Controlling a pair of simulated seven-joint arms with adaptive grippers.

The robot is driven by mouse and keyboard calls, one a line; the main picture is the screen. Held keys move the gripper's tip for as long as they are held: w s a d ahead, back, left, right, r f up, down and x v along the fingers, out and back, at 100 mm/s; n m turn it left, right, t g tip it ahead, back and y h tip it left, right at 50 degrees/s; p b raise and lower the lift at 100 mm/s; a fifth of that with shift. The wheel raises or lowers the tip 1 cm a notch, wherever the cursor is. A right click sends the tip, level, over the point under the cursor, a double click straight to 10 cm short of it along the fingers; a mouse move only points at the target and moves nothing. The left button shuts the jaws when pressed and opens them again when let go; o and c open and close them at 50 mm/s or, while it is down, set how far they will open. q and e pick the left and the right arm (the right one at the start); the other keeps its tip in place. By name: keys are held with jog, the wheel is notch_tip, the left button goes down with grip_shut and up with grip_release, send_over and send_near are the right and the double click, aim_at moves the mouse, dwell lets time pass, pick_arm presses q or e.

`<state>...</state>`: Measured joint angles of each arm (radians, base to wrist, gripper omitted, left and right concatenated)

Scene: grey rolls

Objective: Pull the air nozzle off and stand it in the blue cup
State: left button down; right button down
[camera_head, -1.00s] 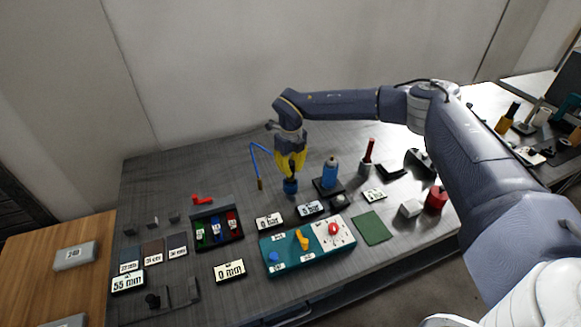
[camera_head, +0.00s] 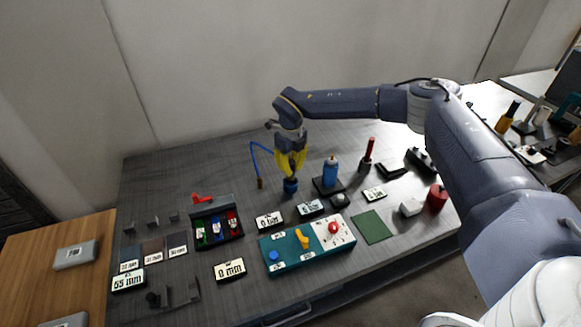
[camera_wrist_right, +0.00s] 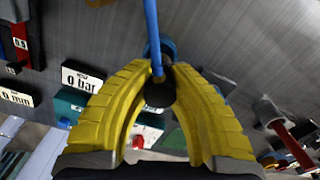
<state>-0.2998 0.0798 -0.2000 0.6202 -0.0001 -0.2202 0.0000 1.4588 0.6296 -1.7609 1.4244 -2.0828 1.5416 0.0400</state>
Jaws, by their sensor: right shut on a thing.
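My right gripper (camera_head: 291,175) points down over the blue cup (camera_head: 290,187), its yellow fingers right at the cup's mouth. In the right wrist view the fingers (camera_wrist_right: 160,78) are closed around a dark round end, which looks like the air nozzle (camera_wrist_right: 158,94). The cup (camera_wrist_right: 165,50) shows just beyond it. The nozzle's lower part is hidden, so I cannot tell how deep it sits in the cup. A blue hose (camera_head: 252,158) hangs left of the gripper with a brownish end (camera_head: 260,183). It also crosses the right wrist view (camera_wrist_right: 152,25). My left gripper is out of view.
A blue canister (camera_head: 330,172) on a black base stands close right of the cup. A teal control panel (camera_head: 290,258) and label plates (camera_head: 269,220) lie in front. A bin of coloured pieces (camera_head: 217,229) is at left. The table behind the gripper is mostly clear.

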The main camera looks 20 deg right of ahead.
jog(key=shift+f, duration=2.05)
jog(key=c, duration=1.3)
grip_release()
jog(key=shift+r, duration=0.1)
notch_tip(320, 180, up, 12)
jog(key=shift+f, duration=0.1)
